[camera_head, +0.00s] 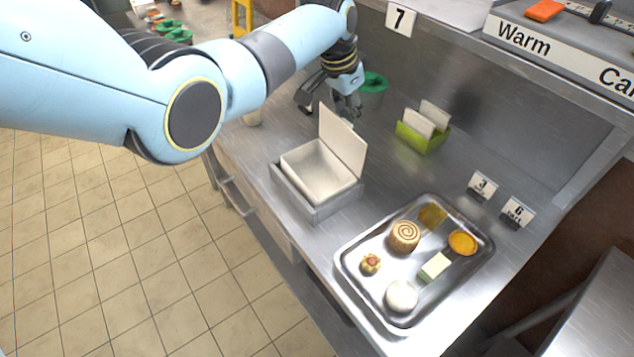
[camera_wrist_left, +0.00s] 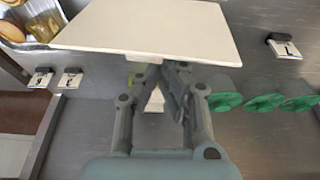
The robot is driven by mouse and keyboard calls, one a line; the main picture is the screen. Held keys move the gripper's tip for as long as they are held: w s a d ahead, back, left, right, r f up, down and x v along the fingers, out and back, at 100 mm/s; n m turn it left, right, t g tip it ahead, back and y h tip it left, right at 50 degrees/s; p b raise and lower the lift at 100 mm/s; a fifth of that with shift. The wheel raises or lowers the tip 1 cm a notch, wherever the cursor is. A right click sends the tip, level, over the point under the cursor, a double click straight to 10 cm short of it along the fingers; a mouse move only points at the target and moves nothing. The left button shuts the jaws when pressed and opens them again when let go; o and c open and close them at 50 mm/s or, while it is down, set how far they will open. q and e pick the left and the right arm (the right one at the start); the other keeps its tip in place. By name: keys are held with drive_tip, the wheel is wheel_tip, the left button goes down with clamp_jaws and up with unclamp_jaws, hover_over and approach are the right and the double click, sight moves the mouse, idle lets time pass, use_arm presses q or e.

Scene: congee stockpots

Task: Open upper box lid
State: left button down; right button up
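A white box (camera_head: 315,178) sits inside a grey metal holder (camera_head: 317,205) on the steel counter. Its white lid (camera_head: 343,143) stands raised at the box's back edge, roughly upright. The lid also fills the top of the left wrist view (camera_wrist_left: 150,28) as a pale panel with a small tab at its lower edge. My left gripper (camera_head: 345,108) is just behind the lid's upper part. In the left wrist view its fingers (camera_wrist_left: 155,80) are partly apart with a gap between them. Their tips lie close to the tab; I cannot tell if they touch. My right gripper is in no view.
A metal tray (camera_head: 345,262) of several foods lies at the front right. A green holder (camera_head: 424,142) with white cards stands behind the box. Number cards (camera_head: 482,186) stand near the back wall. A green-rimmed cup (camera_head: 374,83) is beside my left gripper.

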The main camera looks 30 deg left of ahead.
use_arm(q)
drive_tip(key=shift+w+d+f+b, duration=0.1)
drive_tip(key=shift+w+d+b, duration=0.15)
drive_tip(key=shift+w+b, duration=0.3)
drive_tip(key=shift+w+d+b, duration=0.2)
drive_tip(key=shift+w+b, duration=0.35)
drive_tip(key=c, duration=1)
unclamp_jaws()
wheel_tip(320, 180, up, 9)
drive_tip(key=p, duration=0.6)
drive_tip(key=shift+p, duration=0.3)
